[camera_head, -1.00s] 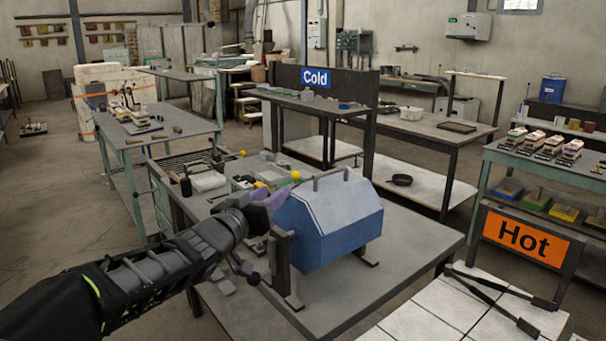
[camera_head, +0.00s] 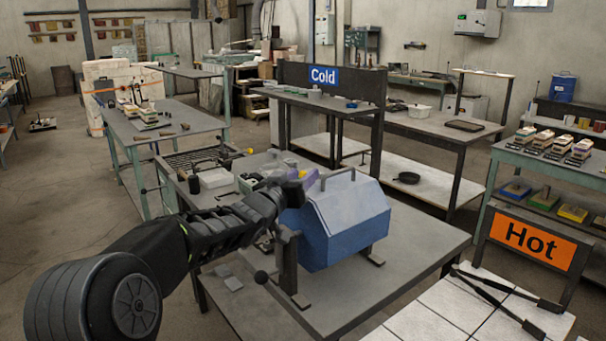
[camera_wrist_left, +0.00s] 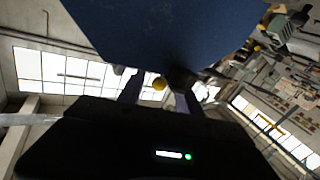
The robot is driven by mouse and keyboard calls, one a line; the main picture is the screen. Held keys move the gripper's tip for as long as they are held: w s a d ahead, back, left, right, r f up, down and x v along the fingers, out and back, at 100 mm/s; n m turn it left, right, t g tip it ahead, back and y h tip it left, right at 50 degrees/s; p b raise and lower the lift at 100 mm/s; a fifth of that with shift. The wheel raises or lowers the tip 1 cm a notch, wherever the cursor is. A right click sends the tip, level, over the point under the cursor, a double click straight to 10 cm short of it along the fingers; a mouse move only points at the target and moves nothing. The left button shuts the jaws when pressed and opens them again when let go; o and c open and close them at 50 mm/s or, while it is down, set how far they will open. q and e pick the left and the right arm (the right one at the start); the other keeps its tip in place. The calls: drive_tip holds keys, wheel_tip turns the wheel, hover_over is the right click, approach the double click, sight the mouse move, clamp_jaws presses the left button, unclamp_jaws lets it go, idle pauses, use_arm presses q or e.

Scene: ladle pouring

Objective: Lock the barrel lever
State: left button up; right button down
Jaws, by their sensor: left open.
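The blue faceted barrel (camera_head: 345,225) sits on a dark stand on the grey table; it also fills the top of the left wrist view (camera_wrist_left: 170,35). A yellow ball knob (camera_head: 302,174) shows just behind my left gripper, at the barrel's left end; I take it for the lever's end. My left gripper (camera_head: 310,181) reaches in from the left, its purple fingers against the barrel's outline. In the left wrist view the fingers are apart, and a yellow ball (camera_wrist_left: 159,84) shows between them; contact cannot be told. The lever's shaft is mostly hidden. My right gripper is out of view.
A black knob (camera_head: 261,277) sticks out low at the stand's left. The table's front right is clear. The Hot sign (camera_head: 530,240) and tongs (camera_head: 500,295) are at the right.

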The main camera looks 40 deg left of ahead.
use_arm(q)
drive_tip(key=shift+w, duration=0.4)
drive_tip(key=shift+c, duration=0.2)
clamp_jaws()
